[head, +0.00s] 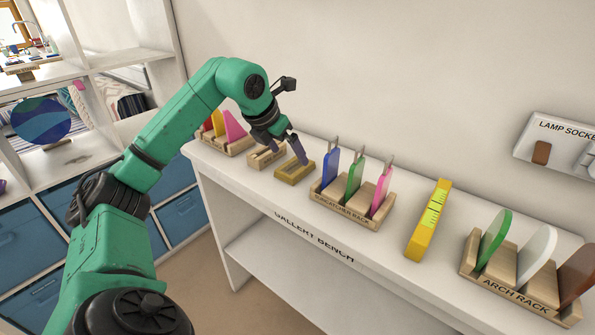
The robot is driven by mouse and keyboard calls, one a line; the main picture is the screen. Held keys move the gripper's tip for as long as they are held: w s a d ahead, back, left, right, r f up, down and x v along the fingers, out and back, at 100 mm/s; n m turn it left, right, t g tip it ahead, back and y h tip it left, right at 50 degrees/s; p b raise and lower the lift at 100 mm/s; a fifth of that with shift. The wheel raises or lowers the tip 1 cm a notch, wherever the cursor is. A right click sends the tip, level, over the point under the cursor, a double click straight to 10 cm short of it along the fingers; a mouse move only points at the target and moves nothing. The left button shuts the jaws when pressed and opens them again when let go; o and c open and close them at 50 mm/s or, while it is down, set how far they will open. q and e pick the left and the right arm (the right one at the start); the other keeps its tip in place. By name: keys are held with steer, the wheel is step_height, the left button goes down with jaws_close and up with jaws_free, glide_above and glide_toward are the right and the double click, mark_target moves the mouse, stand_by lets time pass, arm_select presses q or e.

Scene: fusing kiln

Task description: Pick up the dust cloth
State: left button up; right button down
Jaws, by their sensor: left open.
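I cannot make out a dust cloth anywhere in the head view. My left gripper (284,150) is open above the far left part of the white gallery bench (262,208), fingers pointing down. It hangs close over a small tan wooden stand (268,157) and a darker yellow-brown stand (294,174). I cannot tell whether the fingers touch either one, and the gripper hides part of the bench top behind it. My right gripper is out of view.
Right of the gripper stand a rack (345,213) with blue, green and pink pieces, a yellow block (428,220) and the arch rack (515,292). Another rack (240,146) is at the far left. A lamp socket panel (560,145) is on the wall. Bare bench lies around the yellow block.

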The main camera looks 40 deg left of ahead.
mark_target(294, 166)
arm_select(q)
steer(key=x, duration=0.6)
steer(key=shift+a, duration=0.15)
steer(key=shift+s+f, duration=0.1)
steer(key=shift+f, duration=0.1)
steer(key=c, duration=1.2)
